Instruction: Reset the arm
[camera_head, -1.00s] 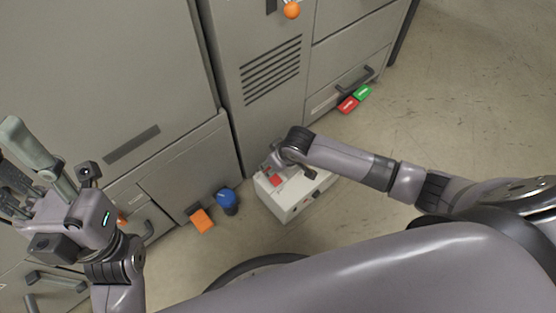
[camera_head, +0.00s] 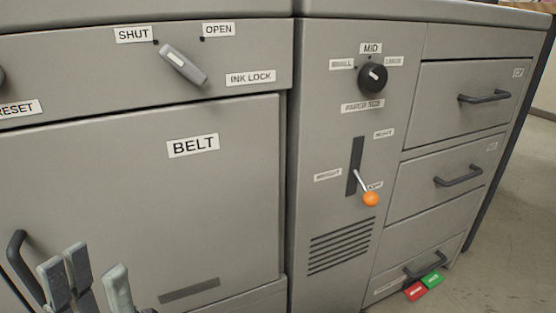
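My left gripper (camera_head: 95,283) shows at the bottom left, with only its grey fingers in view. The fingers stand apart with a gap between them and nothing in it. They are in front of the grey panel labelled BELT (camera_head: 215,205), near its dark handle (camera_head: 24,268); I cannot tell whether they touch the panel. My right arm and gripper are out of view.
A black paper size knob (camera_head: 372,77) and an orange-tipped lever (camera_head: 370,198) are at centre right. Drawers stand at right. Red (camera_head: 415,291) and green (camera_head: 433,279) blocks lie by the lowest drawer.

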